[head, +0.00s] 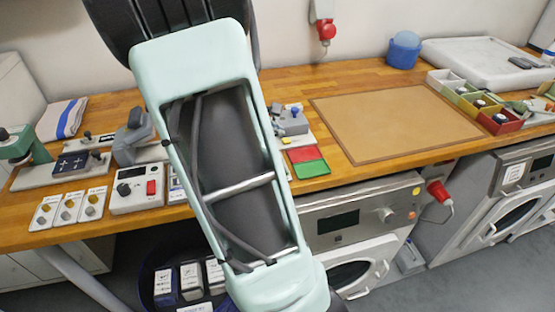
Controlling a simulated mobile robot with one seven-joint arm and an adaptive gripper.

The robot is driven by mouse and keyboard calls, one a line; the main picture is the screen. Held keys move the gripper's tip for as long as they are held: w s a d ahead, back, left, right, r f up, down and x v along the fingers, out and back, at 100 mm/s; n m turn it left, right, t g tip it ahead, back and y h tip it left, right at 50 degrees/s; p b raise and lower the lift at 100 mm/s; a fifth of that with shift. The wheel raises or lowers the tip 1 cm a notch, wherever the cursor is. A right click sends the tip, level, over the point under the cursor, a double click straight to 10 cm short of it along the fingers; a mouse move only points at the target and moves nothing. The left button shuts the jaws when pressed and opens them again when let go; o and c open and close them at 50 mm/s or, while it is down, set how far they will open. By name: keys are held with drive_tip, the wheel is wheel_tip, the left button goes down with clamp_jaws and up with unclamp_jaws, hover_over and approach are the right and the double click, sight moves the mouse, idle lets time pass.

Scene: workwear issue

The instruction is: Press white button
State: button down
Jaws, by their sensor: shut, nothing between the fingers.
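Three small white plates with round buttons or knobs stand in a row at the left front of the wooden worktop. The left plate (45,211) has a pale, greyish-white round top. The middle plate (68,207) and the right plate (93,204) carry more yellowish ones. They are too small to tell which is the white button. My pale green arm link crosses the middle of the head view and hides part of the worktop. My gripper is not visible.
A control box (122,202) with a black knob and red switch stands right of the plates. A cutting mat (395,120) lies clear on the worktop (335,78). Washing machines (350,235) stand below. A divided tray (470,88) is at the right.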

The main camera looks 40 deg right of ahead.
drive_tip(key=shift+f+b, duration=2.4)
drive_tip(key=shift+f, duration=0.75)
drive_tip(key=shift+f+b, duration=0.4)
drive_tip(key=shift+b, duration=0.05)
drive_tip(key=shift+f+b, duration=0.5)
drive_tip(key=shift+r+p, duration=0.7)
drive_tip(key=shift+r, duration=0.2)
drive_tip(key=shift+r, duration=0.1)
wheel_tip(320, 180, up, 5)
drive_tip(key=p, duration=0.4)
